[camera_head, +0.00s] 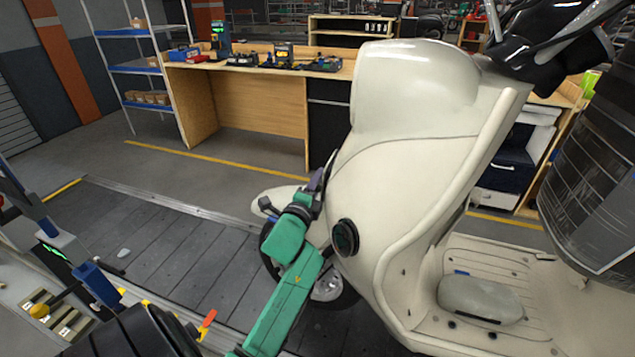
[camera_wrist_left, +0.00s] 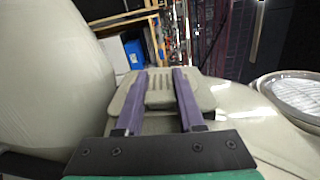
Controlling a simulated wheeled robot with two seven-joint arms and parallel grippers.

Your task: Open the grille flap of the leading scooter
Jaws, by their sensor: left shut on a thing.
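The cream scooter (camera_head: 400,190) stands on the slat conveyor, its front shield facing left in the head view. My left gripper (camera_head: 318,186) is at the front of the shield, above the front wheel; the shield's edge partly hides its fingertips. In the left wrist view, the grille flap (camera_wrist_left: 160,88) is a pale panel with several slots. The two purple fingers of my left gripper (camera_wrist_left: 165,74) lie along it and are shut on it. The flap's hinge is hidden, and I cannot tell how far it stands open. My right gripper is not in view.
The dark slat conveyor (camera_head: 175,250) runs under the scooter. A wooden workbench (camera_head: 255,110) with tools stands behind, with a shelf rack (camera_head: 135,70) at its left. A round ribbed lens (camera_wrist_left: 297,95) is right of the flap in the wrist view. The slats left of the wheel are mostly clear.

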